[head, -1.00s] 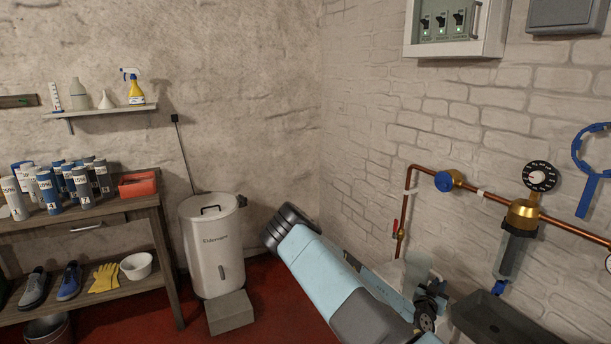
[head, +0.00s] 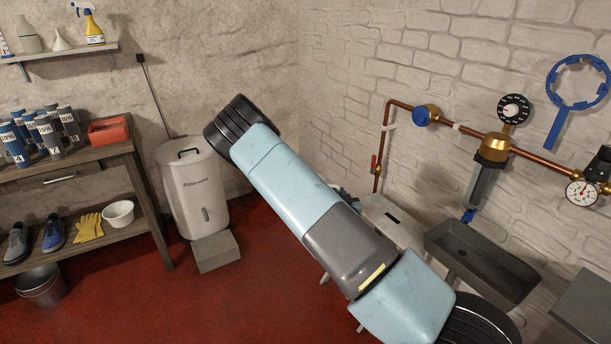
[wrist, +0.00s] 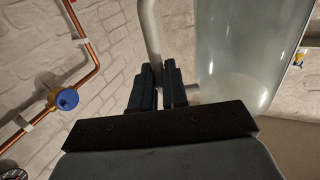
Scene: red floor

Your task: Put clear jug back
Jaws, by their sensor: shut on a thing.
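The clear jug (wrist: 250,50) fills the upper right of the wrist view, a tall see-through vessel with a pale handle (wrist: 150,35) on its left. My gripper (wrist: 162,72) is shut on this handle, one dark finger on each side. The jug's far end is cut off by the picture's top edge. In the head view my arm crosses the middle and hides the jug and most of the gripper.
A white stool (head: 404,230) stands partly behind my arm, beside a dark sink (head: 485,262). A copper pipe (head: 450,126) with a filter housing and gauges runs along the brick wall. A workbench (head: 85,165), a white bin (head: 195,190) and a grey block (head: 215,251) stand left. Red floor lies open in front.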

